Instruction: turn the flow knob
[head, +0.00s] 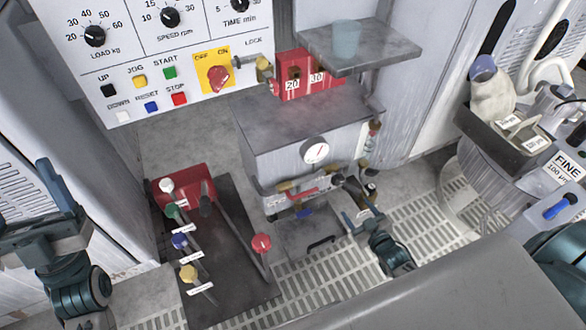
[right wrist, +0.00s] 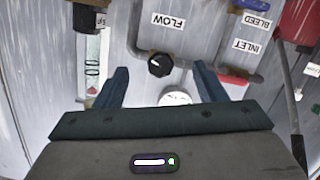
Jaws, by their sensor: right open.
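The flow knob (right wrist: 160,65), small, round and black with a pale pointer line, sits on a grey panel beside an upside-down FLOW label (right wrist: 168,21) in the right wrist view. My right gripper (right wrist: 160,86) is open; its two blue fingers stand apart, one on each side of the knob in that view, with no contact seen. In the head view my right gripper (head: 362,212) is at the lower front of the grey cabinet (head: 290,155), where I cannot clearly make out the knob. My left gripper (head: 52,190) is at the left edge, away from the cabinet; its jaw opening is unclear.
A white dial gauge (head: 315,151) is on the cabinet front, with a flow tube (right wrist: 92,70) near the knob. INLET (right wrist: 246,45) and BLEED labels and pipes lie close by. A red-knobbed lever (head: 262,242) and several coloured valves stand left. A grey shelf (head: 360,50) overhangs the cabinet.

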